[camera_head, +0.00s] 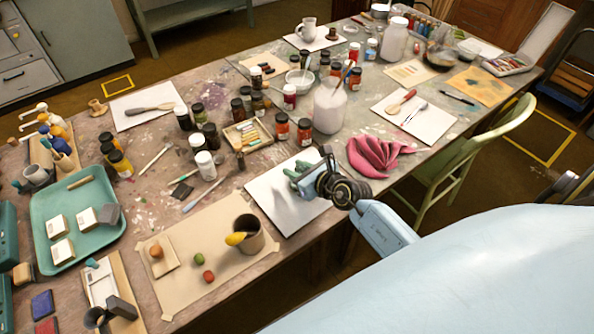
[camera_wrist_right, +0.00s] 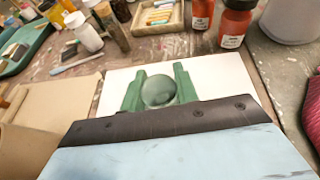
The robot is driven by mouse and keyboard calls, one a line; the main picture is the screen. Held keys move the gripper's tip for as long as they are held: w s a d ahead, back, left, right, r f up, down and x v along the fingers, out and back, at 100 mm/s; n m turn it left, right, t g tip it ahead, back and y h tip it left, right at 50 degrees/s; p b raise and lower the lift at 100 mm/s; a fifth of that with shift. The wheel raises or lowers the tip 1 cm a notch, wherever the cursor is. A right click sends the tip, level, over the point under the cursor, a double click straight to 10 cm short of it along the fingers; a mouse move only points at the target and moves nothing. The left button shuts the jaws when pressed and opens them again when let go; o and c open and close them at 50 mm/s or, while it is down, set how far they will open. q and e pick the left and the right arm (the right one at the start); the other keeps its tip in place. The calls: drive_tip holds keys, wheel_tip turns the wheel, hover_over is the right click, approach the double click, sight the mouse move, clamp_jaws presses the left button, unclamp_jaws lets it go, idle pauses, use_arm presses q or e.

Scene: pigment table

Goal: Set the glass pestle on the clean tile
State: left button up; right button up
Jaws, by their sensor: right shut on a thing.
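The glass pestle (camera_wrist_right: 158,91), round and greenish see-through, sits between the two green fingers of my right gripper (camera_wrist_right: 159,88) in the right wrist view. The right gripper (camera_head: 299,178) is shut on it, over a bare white tile (camera_head: 287,214) near the front edge of the table in the head view. The tile also shows behind the fingers in the right wrist view (camera_wrist_right: 222,72). I cannot tell whether the pestle touches the tile. In the head view the gripper mostly hides the pestle. My left gripper is not in view.
Left of the tile, a brown sheet (camera_head: 185,278) carries a dark cup (camera_head: 251,234) and small coloured balls. A pink cloth (camera_head: 374,156) lies to the right. Pigment jars (camera_head: 304,131) and a tray of sticks (camera_head: 247,135) stand behind. A green chair (camera_head: 455,165) is beside the table.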

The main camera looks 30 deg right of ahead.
drive_tip(key=shift+r, duration=0.1)
drive_tip(key=o, duration=1.1)
drive_tip(key=shift+s+r, duration=0.1)
drive_tip(key=shift+s, duration=0.1)
drive_tip(key=p+v, duration=0.2)
drive_tip(key=v, duration=0.9)
drive_tip(key=shift+s, duration=0.25)
drive_tip(key=shift+r, duration=0.1)
